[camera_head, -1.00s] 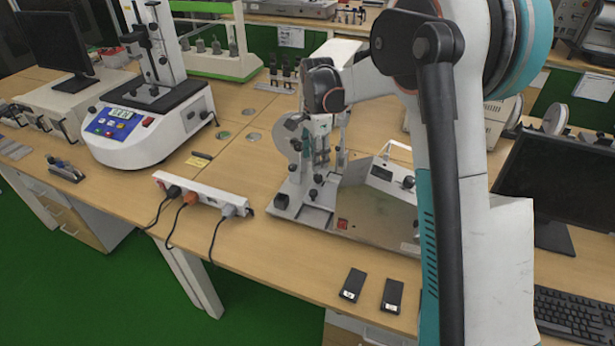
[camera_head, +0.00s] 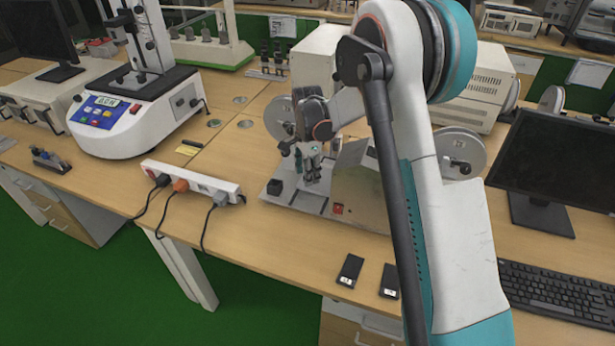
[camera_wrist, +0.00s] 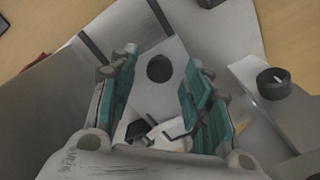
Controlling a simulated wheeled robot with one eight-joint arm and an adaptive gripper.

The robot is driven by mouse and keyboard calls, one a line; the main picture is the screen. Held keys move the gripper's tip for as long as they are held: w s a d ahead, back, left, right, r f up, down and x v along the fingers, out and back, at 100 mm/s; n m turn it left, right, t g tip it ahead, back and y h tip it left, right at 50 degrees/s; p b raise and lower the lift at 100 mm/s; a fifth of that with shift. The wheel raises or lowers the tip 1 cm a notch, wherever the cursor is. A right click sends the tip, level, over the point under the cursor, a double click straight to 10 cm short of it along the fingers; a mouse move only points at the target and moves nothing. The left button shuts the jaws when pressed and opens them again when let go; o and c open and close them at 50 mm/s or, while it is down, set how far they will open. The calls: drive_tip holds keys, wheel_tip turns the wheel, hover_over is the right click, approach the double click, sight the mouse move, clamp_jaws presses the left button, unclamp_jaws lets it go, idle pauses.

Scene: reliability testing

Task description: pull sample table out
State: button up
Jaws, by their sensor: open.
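The grey bench machine (camera_head: 360,195) stands on the wooden table, with a flat metal base plate (camera_head: 300,200) at its left side. My gripper (camera_head: 309,178) points down just above that plate. In the wrist view my gripper (camera_wrist: 163,60) has its two teal-padded fingers apart. Between them is a black round knob (camera_wrist: 160,68) on a light grey plate (camera_wrist: 160,98), which may be the sample table. I cannot tell whether the fingers are level with the knob or above it; neither finger visibly touches it. My arm hides part of the machine in the head view.
A second black knob (camera_wrist: 273,83) sits right of my gripper in the wrist view. A white power strip (camera_head: 190,182) with cables lies left of the machine. Two small black devices (camera_head: 350,270) lie near the front edge. A monitor (camera_head: 555,170) and keyboard (camera_head: 560,295) stand right.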

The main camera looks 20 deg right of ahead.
drive_tip(key=shift+f, duration=0.45)
clamp_jaws()
drive_tip(key=s+a, duration=0.6)
drive_tip(key=s, duration=0.2)
drive_tip(key=shift+s+a, duration=0.2)
drive_tip(key=shift+s, duration=0.15)
unclamp_jaws()
drive_tip(key=shift+r, duration=0.1)
